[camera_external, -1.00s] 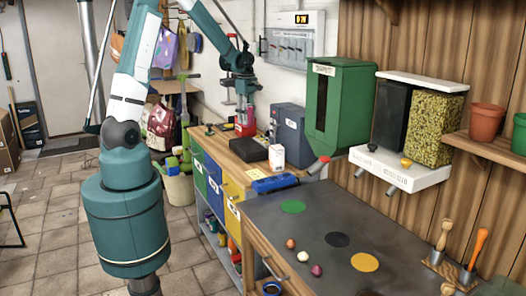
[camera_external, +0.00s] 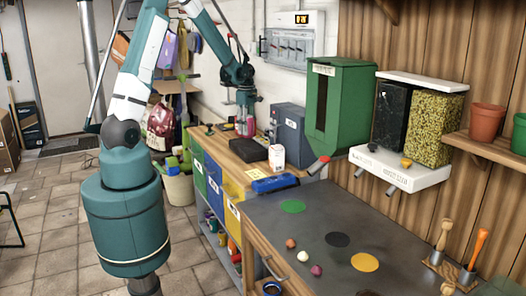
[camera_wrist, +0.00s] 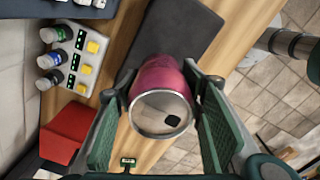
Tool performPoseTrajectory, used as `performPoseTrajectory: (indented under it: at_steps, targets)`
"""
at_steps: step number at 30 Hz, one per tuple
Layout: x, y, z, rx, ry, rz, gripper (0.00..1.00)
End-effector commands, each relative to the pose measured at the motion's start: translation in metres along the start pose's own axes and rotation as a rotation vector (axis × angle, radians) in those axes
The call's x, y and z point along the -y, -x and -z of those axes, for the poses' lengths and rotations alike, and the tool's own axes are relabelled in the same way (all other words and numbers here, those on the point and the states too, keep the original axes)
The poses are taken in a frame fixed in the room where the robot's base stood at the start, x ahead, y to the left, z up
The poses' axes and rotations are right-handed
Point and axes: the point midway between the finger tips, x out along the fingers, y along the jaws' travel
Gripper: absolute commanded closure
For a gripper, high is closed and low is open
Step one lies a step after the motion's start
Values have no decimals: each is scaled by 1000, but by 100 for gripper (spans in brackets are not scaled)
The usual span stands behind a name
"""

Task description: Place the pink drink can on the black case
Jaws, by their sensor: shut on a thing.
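The pink drink can (camera_wrist: 160,80) is between the two green fingers of my gripper (camera_wrist: 160,108) in the wrist view, its round silver end facing the camera. My gripper is shut on its sides. The black case (camera_wrist: 180,25) is a dark flat shape on the wooden bench, just beyond the can in the wrist view; the can covers part of its near edge. In the external view, my gripper (camera_external: 245,122) is over the bench behind the black case (camera_external: 249,149).
A red object (camera_wrist: 66,130) lies left of my gripper in the wrist view, near a white rack (camera_wrist: 78,60) with small bottles. A white cup (camera_external: 277,157) and a blue box (camera_external: 274,184) stand near the case. A grey cabinet (camera_external: 288,132) stands to its right.

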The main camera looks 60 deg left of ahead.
Motion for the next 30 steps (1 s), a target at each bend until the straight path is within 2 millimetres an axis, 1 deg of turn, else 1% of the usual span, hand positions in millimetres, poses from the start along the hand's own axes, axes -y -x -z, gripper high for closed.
performPoseTrajectory:
  at_steps: [11, 14, 21, 24, 30]
  targets:
    - [0, -2, 0, 0, 0, 0, 66]
    - [0, -9, 0, 0, 0, 0, 66]
    - [0, -32, 0, 0, 0, 0, 66]
    - [0, -39, 0, 0, 0, 0, 66]
    - [0, -42, 0, 0, 0, 0, 66]
